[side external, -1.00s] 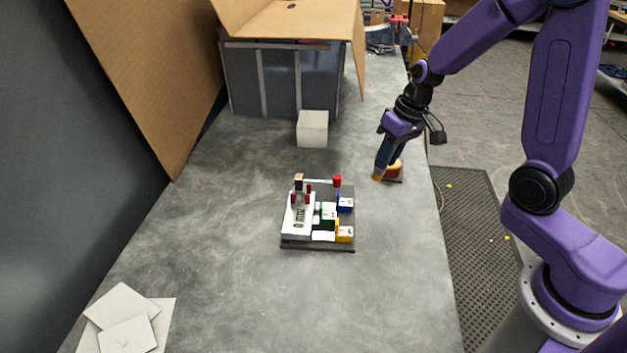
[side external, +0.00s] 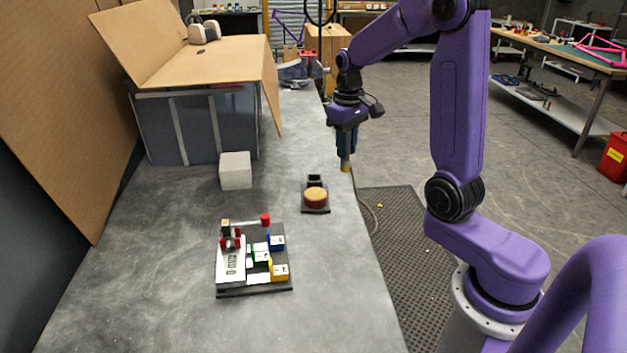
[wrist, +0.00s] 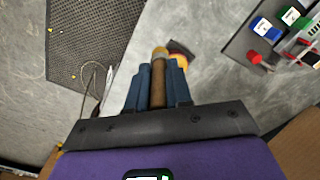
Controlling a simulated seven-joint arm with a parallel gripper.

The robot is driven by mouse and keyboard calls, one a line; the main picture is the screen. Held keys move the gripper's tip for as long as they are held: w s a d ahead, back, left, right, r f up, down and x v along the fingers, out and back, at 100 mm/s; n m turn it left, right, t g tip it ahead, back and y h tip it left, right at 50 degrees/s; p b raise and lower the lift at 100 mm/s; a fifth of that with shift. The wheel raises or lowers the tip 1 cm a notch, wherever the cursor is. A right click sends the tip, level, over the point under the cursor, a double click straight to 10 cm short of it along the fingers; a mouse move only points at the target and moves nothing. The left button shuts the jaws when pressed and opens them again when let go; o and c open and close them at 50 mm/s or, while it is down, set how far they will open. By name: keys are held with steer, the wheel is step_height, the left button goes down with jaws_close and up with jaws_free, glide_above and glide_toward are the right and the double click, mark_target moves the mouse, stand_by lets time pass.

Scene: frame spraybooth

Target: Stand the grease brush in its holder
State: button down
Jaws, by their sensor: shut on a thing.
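My gripper (side external: 346,150) is shut on the grease brush (side external: 346,167) and holds it pointing down, to the right of the holder. The wrist view shows the brush's brown handle (wrist: 158,88) between the blue fingers (wrist: 158,70), with a yellowish tip beyond them. The holder looks like the small black square cup (side external: 315,180) on a dark base plate (side external: 314,210). A round reddish-tan tin (side external: 315,196) sits on the same base. In the wrist view the tin (wrist: 179,60) is partly hidden behind the brush and a finger. The cup's opening is not clear there.
A block fixture (side external: 254,258) with white, blue, green, yellow and red parts stands left of the holder. A white cube (side external: 235,170) and a large grey box (side external: 190,130) with cardboard flaps stand farther back. The table's right edge lies close to my gripper.

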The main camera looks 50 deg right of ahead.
steer(key=shift+w+d+f, duration=0.6)
steer(key=shift+w+f, duration=1.5)
steer(key=shift+w+d+f, duration=0.65)
steer(key=shift+w+f, duration=1.45)
steer(key=shift+f, duration=0.05)
steer(key=shift+w+d+f, duration=0.6)
steer(key=shift+w+f, duration=1.5)
steer(key=c, duration=1)
jaws_free()
steer(key=shift+f, duration=0.15)
steer(key=shift+c, duration=0.2)
